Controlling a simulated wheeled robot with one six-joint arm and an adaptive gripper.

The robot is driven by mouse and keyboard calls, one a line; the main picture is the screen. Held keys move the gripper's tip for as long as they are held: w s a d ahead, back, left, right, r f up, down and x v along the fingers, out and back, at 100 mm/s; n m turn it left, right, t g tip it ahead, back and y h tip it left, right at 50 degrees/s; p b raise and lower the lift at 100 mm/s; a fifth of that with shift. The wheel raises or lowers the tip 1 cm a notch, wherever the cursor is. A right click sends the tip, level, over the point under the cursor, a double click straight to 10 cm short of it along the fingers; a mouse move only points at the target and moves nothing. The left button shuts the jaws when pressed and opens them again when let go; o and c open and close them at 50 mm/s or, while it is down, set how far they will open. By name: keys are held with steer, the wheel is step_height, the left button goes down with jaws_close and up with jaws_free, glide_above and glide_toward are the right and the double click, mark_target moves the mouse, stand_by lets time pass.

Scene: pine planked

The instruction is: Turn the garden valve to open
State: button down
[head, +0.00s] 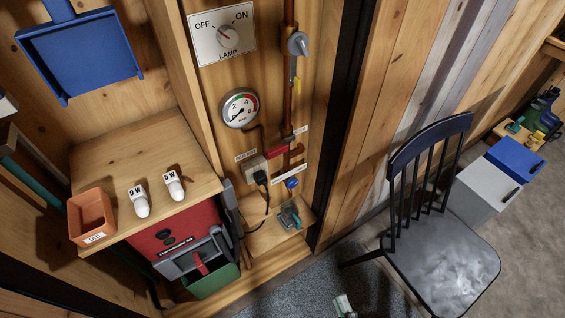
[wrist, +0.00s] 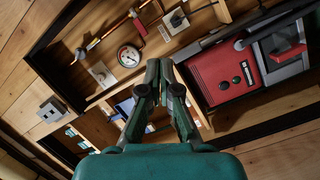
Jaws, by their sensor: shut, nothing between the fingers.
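A copper pipe (head: 290,85) runs down the plank wall. It carries a grey lever (head: 298,44) near the top, a red handle (head: 277,149) lower down and a blue knob (head: 292,183) below that. Small labels sit beside the red handle and the blue knob; their print is too small to read, so I cannot tell which is the garden valve. In the wrist view the red handle (wrist: 138,27) shows at the upper part, beyond my gripper. My gripper (wrist: 158,68) is shut and empty, apart from the wall fittings. I cannot make it out in the head view.
A lamp dial plate (head: 222,35) and a pressure gauge (head: 239,108) are on the wall. A plugged socket (head: 256,168) has a hanging black cord. A red machine (head: 176,237) stands under the wooden shelf at left. A black chair (head: 440,250) stands on the right.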

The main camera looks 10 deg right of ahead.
mark_target(282, 146)
steer(key=w+a+n+t+y, duration=0.2)
steer(key=w+n+y, duration=0.3)
steer(key=w+n, duration=2.35)
steer(key=w+a+r, duration=0.1)
steer(key=w+r, duration=0.1)
steer(key=w, duration=0.3)
steer(key=w+a+r+m, duration=0.1)
steer(key=w+a+r, duration=0.1)
steer(key=w, duration=0.3)
steer(key=shift+w+r, duration=0.2)
steer(key=shift+r, duration=0.55)
steer(key=shift+w+a+r+m, duration=0.1)
steer(key=shift+m, duration=0.15)
